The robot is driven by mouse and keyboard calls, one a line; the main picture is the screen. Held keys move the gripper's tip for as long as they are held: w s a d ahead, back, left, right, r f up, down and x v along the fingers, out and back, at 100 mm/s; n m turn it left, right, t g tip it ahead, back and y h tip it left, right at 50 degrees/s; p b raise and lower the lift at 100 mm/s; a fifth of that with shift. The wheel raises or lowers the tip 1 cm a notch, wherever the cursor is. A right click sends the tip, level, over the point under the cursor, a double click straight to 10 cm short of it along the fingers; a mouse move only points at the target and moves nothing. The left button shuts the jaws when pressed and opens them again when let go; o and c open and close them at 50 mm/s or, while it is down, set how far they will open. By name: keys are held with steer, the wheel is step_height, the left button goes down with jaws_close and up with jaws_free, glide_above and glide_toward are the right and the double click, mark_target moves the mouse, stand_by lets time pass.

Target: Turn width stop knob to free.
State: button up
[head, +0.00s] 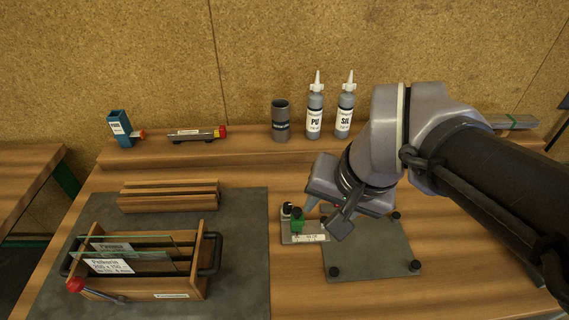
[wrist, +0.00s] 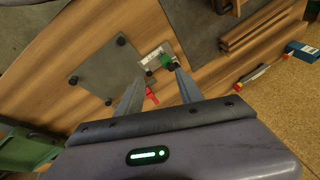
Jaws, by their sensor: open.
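A small light metal plate (head: 289,239) with a white label lies at the left edge of a dark square plate. A green knob-like part (head: 297,222) stands on it, with a black round part (head: 287,209) beside it. Which of these is the width stop knob, and its setting, I cannot tell. My gripper (head: 326,215) is open and empty, pointing down just right of the green part and apart from it. The wrist view shows the green part (wrist: 166,60) beyond the fingertips of my gripper (wrist: 158,76). A red part (wrist: 152,95) shows between the fingers.
The dark square plate (head: 370,250) has black corner feet. Bottles (head: 315,115), a grey cup (head: 281,125) and a blue box (head: 120,125) line the back ledge.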

steer(key=w+a+r+g+p, duration=0.25)
steer(key=w+p, duration=0.35)
steer(key=w, duration=0.3)
steer(key=n+g+h+p, duration=0.1)
steer(key=g+h+p, duration=0.1)
steer(key=p, duration=0.3)
glide_above(287, 205)
step_height(287, 205, down, 4)
step_height(287, 205, down, 19)
steer(key=b, duration=0.5)
steer(key=shift+b, duration=0.35)
steer(key=shift+t, duration=0.25)
jaws_close()
